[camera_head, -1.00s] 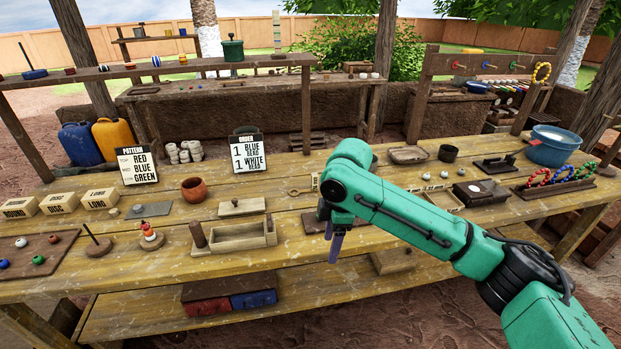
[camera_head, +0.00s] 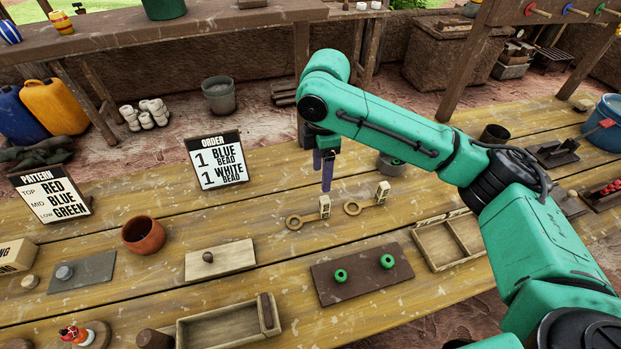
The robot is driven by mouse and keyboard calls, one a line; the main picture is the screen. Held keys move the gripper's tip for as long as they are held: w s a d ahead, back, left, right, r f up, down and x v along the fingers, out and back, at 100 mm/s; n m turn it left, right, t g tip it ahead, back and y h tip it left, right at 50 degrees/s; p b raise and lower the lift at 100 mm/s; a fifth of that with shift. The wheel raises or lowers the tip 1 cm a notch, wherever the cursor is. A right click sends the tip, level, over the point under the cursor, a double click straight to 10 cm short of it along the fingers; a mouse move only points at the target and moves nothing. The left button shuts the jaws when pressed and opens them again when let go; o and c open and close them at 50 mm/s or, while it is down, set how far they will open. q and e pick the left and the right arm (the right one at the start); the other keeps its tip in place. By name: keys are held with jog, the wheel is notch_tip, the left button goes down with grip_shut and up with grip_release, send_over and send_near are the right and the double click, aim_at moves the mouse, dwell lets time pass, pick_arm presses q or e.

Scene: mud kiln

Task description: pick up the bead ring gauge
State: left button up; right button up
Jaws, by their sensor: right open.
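Two small wooden rings with short handles lie on the wooden table: a left ring (camera_head: 294,222) and a right ring (camera_head: 352,208). A small pale upright tag stands at the handle end of each, one left tag (camera_head: 324,207) and one right tag (camera_head: 382,192). I cannot read the tags, so I cannot tell which ring is the bead ring gauge. My right gripper (camera_head: 327,187) points down, open, with nothing seen in it. It shows just behind the left tag in the picture, apparently above the table. My left gripper is not in view.
A dark board (camera_head: 362,273) with two green beads lies in front of the rings. A wooden tray (camera_head: 447,243) is to the right. A grey bowl (camera_head: 390,165) stands behind the right tag. An order sign (camera_head: 214,160) stands at the back left.

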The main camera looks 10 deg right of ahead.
jog(key=p, duration=0.1)
send_near(319, 216)
jog(key=shift+s+d, duration=0.15)
jog(key=shift+s, duration=0.25)
jog(key=f, duration=0.4)
jog(key=f+p, duration=0.1)
jog(key=f, duration=0.1)
jog(key=shift+w+f, duration=0.25)
jog(key=shift+f, duration=0.25)
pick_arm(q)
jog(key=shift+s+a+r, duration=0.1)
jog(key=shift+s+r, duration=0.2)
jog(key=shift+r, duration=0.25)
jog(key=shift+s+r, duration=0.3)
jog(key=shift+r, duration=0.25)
pick_arm(e)
grip_shut()
